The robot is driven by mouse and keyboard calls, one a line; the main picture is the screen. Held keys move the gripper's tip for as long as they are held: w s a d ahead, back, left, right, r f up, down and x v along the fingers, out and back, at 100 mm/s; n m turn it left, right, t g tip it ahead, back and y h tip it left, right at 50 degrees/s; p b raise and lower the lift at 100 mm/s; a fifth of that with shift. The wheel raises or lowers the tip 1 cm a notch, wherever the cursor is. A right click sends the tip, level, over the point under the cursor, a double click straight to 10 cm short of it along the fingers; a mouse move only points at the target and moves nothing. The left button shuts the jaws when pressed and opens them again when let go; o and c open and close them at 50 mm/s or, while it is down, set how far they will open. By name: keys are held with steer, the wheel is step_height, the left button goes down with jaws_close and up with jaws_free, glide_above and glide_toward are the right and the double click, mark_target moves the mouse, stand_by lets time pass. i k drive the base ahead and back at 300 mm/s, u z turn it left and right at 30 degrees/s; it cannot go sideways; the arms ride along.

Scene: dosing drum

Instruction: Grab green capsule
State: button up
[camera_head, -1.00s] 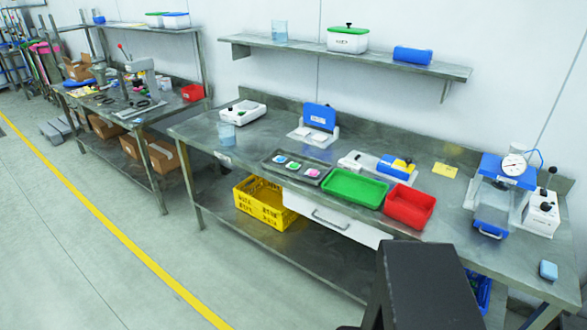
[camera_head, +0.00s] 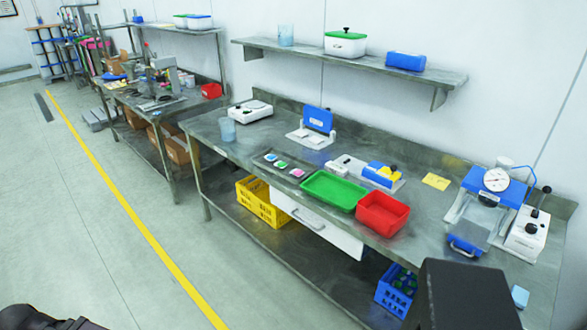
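A dark tray (camera_head: 311,177) lies on the steel workbench, left of the green tray. Small pieces rest in it: a blue-white one (camera_head: 270,157), a green one (camera_head: 281,165) and a pink one (camera_head: 297,173). The green piece is between the other two. It is too small here to tell whether it is a capsule. My gripper's fingers do not show. A dark part at the bottom left edge seems to be my arm, well away from the bench.
A green tray (camera_head: 334,191) and a red tray (camera_head: 382,213) stand at the bench's front edge. A blue press with a gauge (camera_head: 496,180) is at the right. A yellow crate (camera_head: 262,204) and a blue crate (camera_head: 396,291) sit below. The floor in front is free.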

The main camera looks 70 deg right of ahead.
mark_target(281, 164)
steer(key=u, duration=0.15)
steer(key=k, duration=0.55)
steer(key=z, duration=2.2)
steer(key=i, duration=1)
steer(key=z, duration=0.2)
steer(key=k, duration=0.1)
steer(key=u, duration=0.05)
